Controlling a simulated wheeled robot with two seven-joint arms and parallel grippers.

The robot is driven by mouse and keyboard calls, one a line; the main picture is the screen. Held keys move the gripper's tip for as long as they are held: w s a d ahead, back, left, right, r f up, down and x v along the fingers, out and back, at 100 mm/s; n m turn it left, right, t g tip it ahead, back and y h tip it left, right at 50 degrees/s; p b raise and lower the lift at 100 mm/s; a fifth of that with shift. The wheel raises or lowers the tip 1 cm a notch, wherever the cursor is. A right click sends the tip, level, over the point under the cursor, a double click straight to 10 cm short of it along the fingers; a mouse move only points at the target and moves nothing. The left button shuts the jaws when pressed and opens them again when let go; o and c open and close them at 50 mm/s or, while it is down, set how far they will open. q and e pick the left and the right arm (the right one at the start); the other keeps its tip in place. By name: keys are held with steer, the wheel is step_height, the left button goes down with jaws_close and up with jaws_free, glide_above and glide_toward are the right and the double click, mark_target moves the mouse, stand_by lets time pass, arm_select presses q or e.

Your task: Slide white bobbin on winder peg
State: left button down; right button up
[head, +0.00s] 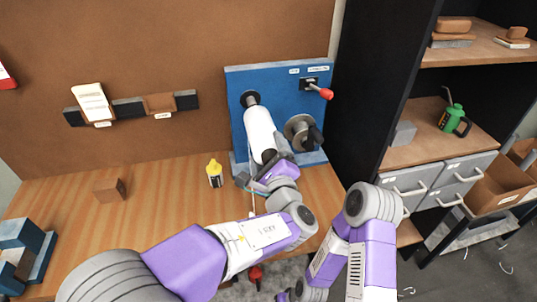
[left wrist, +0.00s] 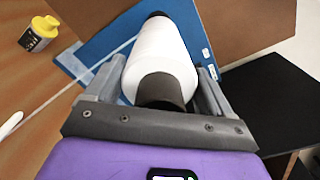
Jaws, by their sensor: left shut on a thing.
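The white bobbin (head: 259,127) is a white cylinder with a dark near end. It lies at the upper left of the blue winder panel (head: 285,80), pointing at it. A round black piece (head: 249,97) shows at its far end; I cannot tell whether this is the peg or the bobbin's core, nor how far the bobbin is on. My left gripper (head: 268,168) is shut on the near end. In the left wrist view the bobbin (left wrist: 160,60) sits between the two fingers (left wrist: 155,100). My right arm shows at the lower right; its gripper is not in view.
A metal disc with a black knob (head: 301,132) and a red-handled lever (head: 319,90) are on the panel. A yellow-topped bottle (head: 214,173) and a wooden block (head: 110,190) stand on the table (head: 150,215). A dark shelf (head: 385,90) stands at right.

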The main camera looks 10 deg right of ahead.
arm_select(q)
steer(key=shift+w+a+b, duration=0.1)
steer(key=shift+w+b, duration=0.25)
steer(key=shift+w, duration=2.1)
jaws_free()
steer(key=shift+f, duration=0.1)
steer(key=shift+s, duration=3.85)
